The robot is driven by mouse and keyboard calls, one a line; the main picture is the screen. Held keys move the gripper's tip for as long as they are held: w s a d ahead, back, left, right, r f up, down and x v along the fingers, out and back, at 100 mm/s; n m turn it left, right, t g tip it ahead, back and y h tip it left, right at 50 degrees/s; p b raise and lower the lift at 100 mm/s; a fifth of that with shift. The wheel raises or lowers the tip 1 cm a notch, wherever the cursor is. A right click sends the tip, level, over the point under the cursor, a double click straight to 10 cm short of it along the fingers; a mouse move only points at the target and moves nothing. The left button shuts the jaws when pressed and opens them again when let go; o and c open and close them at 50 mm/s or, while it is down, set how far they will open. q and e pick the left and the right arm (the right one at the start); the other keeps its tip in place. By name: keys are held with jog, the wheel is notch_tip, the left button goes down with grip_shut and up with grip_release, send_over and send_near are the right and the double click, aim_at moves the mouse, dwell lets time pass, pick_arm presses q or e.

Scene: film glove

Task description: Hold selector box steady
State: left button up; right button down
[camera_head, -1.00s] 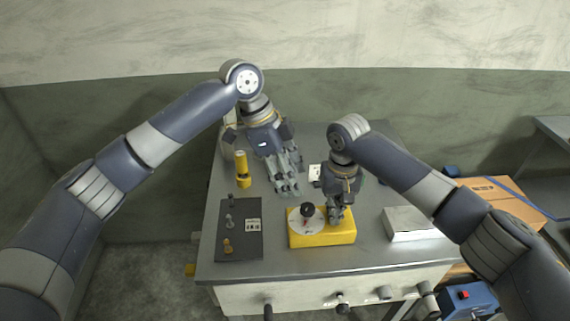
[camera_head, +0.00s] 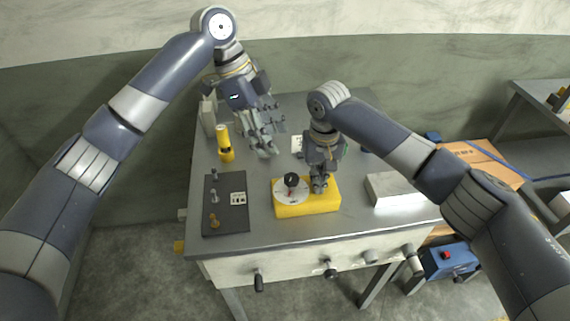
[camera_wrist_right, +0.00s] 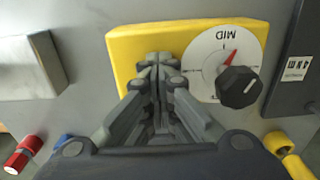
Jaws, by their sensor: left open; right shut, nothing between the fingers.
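The yellow selector box (camera_head: 310,207) sits on the grey table near its front edge. Its white dial (camera_head: 283,194) and black knob (camera_head: 291,179) are on its left part. In the right wrist view the box (camera_wrist_right: 125,45) shows a red pointer on the dial (camera_wrist_right: 213,50), near the letters MID. My right gripper (camera_head: 319,187) is shut and empty, its fingertips over the top of the box beside the dial; whether they touch it I cannot tell. My left gripper (camera_head: 270,150) is open and empty, above the table behind and left of the box.
A dark mat (camera_head: 226,215) with several small pegs lies left of the box. A yellow cylinder (camera_head: 225,143) stands behind the mat. A pale metal block (camera_head: 392,188) lies to the right. Handles (camera_head: 330,268) stick out below the table's front edge.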

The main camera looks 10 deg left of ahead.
aim_at(291, 177)
pick_arm(q)
jog(key=x, duration=1.2)
jog(key=shift+s+f, duration=0.1)
jog(key=c, duration=1.1)
